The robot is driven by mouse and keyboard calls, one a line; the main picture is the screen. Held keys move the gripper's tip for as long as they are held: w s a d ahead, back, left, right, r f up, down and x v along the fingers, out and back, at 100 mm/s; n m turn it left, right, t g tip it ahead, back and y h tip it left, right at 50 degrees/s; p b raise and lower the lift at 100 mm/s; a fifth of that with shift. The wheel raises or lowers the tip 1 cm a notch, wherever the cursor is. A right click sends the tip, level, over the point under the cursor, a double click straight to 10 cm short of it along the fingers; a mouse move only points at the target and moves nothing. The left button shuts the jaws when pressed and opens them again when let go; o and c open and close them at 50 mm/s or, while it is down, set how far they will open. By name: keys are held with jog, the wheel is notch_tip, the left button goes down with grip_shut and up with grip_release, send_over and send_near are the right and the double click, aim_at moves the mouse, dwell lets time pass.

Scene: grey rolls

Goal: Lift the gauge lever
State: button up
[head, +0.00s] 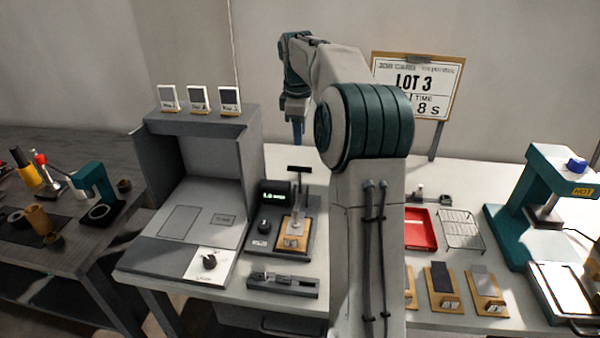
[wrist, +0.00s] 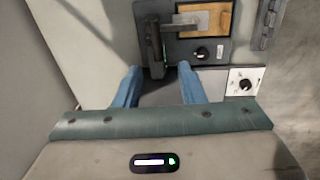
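The gauge (head: 262,214) is a dark unit with a green-lit display, a black knob and a wooden plate on the white bench. Its lever (head: 299,169) looks like a dark T-shaped bar above a pale post over the plate. In the wrist view the dark lever (wrist: 153,42) stands beside the wooden plate (wrist: 218,18), just beyond my fingertips. My gripper (wrist: 157,80) is open, with its two blue fingers apart and nothing seen held between them. In the head view my gripper (head: 298,130) hangs above and behind the lever. I cannot tell whether a finger touches the lever.
A grey booth (head: 190,190) stands left of the gauge, and a dark rail block (head: 282,283) lies in front. Right of my arm are a red tray (head: 420,228), a wire rack (head: 460,230) and a teal press (head: 545,190). A job card (head: 418,85) stands behind.

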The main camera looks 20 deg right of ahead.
aim_at(302, 167)
jog(key=f, duration=0.4)
jog(key=w+d+f, duration=0.1)
jog(key=f, duration=0.9)
jog(key=shift+w+d, duration=0.25)
jog(key=shift+w, duration=0.15)
grip_shut()
